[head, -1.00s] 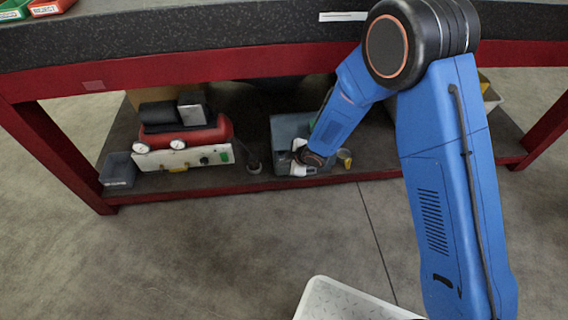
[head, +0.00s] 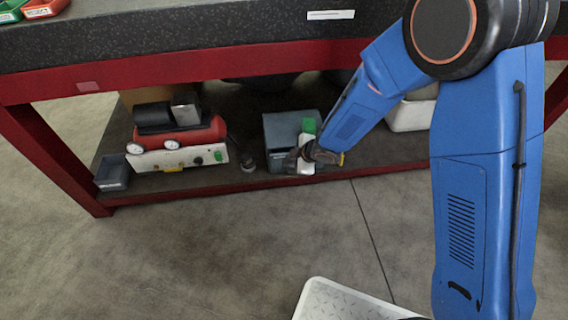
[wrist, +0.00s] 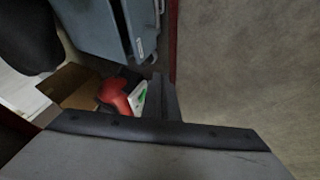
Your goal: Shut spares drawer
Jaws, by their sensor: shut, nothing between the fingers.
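The grey-blue spares cabinet (head: 282,128) stands on the low shelf under the bench. In the wrist view the cabinet body (wrist: 88,22) is at the top. Its drawer front (wrist: 142,25), with a pale label, stands a little off the body, with a dark gap between them. My gripper (head: 293,160) is at the cabinet's front in the head view, and my arm hides part of the right side. In the wrist view my shut, empty gripper (wrist: 164,97) is below the drawer front in the picture. I cannot tell whether it touches the drawer.
A red compressor (head: 178,138) on a pale base and a small grey bin (head: 113,172) stand left on the shelf (head: 220,182). A pale bin (head: 410,115) is to the right. The red bench beam (head: 190,72) runs above. The floor (head: 200,245) in front is clear.

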